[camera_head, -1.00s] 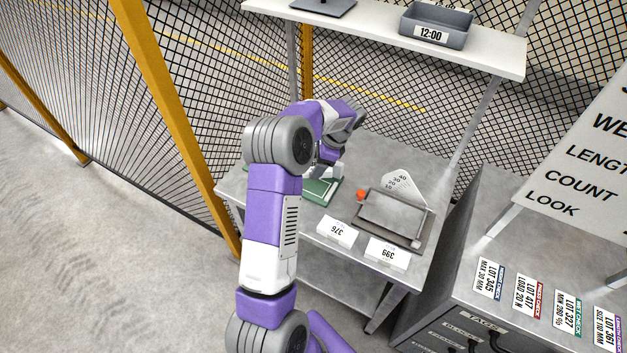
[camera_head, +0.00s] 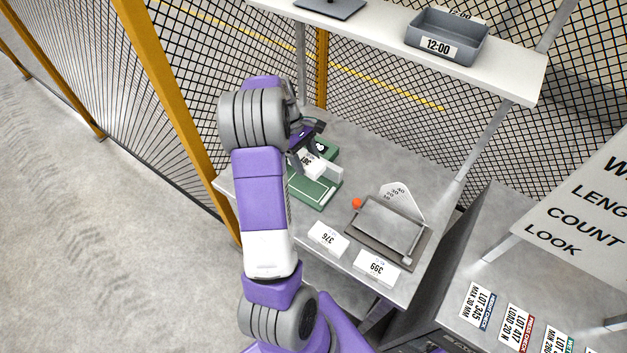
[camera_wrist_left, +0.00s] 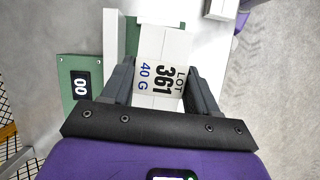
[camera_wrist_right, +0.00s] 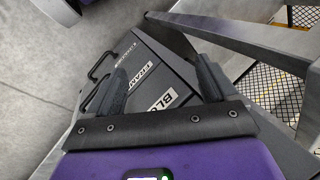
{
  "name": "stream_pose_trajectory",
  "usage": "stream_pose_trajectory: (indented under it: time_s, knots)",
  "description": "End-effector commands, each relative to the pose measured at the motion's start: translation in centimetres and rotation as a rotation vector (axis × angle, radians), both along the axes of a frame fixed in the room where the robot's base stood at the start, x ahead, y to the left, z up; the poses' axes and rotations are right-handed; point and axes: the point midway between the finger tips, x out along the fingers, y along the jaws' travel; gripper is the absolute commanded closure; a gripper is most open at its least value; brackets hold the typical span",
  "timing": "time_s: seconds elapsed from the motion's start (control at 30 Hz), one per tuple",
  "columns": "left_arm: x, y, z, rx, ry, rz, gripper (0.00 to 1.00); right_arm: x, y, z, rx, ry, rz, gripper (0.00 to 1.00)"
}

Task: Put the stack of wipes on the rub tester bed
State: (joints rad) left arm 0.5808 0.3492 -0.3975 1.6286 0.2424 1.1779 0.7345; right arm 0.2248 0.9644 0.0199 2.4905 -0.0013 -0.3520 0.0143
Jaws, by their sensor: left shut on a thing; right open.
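My left gripper (camera_head: 303,152) is shut on a white stack of wipes (camera_head: 309,163). In the left wrist view the stack (camera_wrist_left: 160,72) reads LOT 361, 40 G, and sits between the two fingers (camera_wrist_left: 162,82). A green device (camera_head: 318,190) with a white upright part and a dark counter stands below and beside the stack; I take it for the rub tester. The counter (camera_wrist_left: 81,86) shows in the left wrist view. I cannot tell whether the stack touches the device. My right gripper (camera_wrist_right: 160,80) is open and empty, outside the head view.
White blocks marked 376 (camera_head: 328,238) and 399 (camera_head: 376,267) lie at the table's front edge. A grey plate device (camera_head: 389,232) with an orange knob is right of the green one. A shelf (camera_head: 400,40) overhangs behind. A dark cabinet (camera_wrist_right: 180,82) lies beyond my right gripper.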

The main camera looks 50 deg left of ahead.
Motion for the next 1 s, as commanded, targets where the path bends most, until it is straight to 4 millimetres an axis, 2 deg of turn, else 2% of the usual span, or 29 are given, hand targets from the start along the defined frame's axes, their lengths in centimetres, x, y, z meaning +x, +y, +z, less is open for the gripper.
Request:
stream_pose_trajectory:
  time_s: [0.1,0.33,0.57,0.8,1.0]
  knots:
    - [-0.2,0.1,-0.4,-0.001,0.001,0.072,0.72,0.0,0.0,-0.1,0.0,0.0,0.0,0.15]
    - [-0.2,0.1,-4.7,-0.002,0.004,0.087,0.72,0.0,0.0,-1.3,0.0,0.001,0.0,0.15]
    - [-0.2,0.1,-6.6,0.0,0.002,0.084,0.72,0.0,0.0,-1.7,0.0,0.0,0.0,0.15]
    - [-0.2,0.1,-9.8,-0.001,0.002,0.084,0.72,0.0,0.0,-2.6,0.0,0.0,0.0,0.15]
    - [-0.2,0.1,-9.8,0.0,0.001,0.082,0.72,0.0,0.0,-2.5,0.0,0.0,0.0,0.15]
